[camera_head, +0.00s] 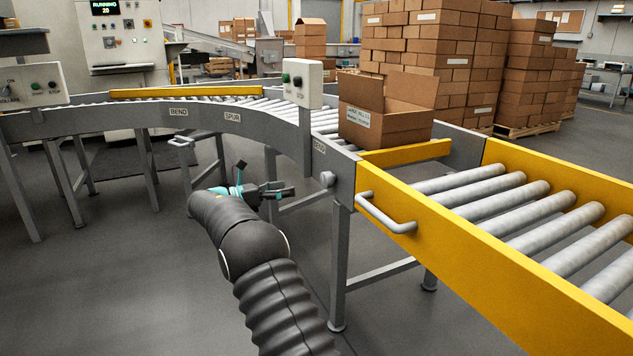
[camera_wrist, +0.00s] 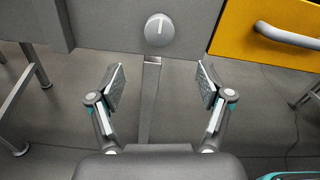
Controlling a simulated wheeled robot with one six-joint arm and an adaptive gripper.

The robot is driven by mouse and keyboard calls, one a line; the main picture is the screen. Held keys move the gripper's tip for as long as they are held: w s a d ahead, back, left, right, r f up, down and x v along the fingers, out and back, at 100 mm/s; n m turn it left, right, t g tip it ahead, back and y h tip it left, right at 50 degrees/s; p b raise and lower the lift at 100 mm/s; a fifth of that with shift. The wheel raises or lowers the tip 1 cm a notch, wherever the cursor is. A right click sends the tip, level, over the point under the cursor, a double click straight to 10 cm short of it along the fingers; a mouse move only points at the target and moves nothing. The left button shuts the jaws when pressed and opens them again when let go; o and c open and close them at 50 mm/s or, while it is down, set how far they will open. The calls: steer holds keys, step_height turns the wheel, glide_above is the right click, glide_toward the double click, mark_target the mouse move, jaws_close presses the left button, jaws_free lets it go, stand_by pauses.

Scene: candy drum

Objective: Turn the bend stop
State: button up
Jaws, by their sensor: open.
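My gripper (camera_head: 286,189) is left of the knob in the head view. In the wrist view my gripper (camera_wrist: 162,85) is open and empty, its two fingers spread apart. The knob appears beyond the fingertips and roughly centred between them, not touched.
A yellow gate section with rollers and a grey handle (camera_head: 385,216) is just right of the knob. A post with a button box (camera_head: 302,83) rises above the frame. An open carton (camera_head: 385,112) sits on the conveyor. A conveyor leg (camera_head: 339,265) stands below the knob.

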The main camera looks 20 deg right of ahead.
mark_target(323, 181)
steer(key=d, duration=0.7)
steer(key=d+b, duration=0.1)
steer(key=d, duration=0.6)
steer(key=shift+w, duration=0.2)
steer(key=shift+a, duration=0.1)
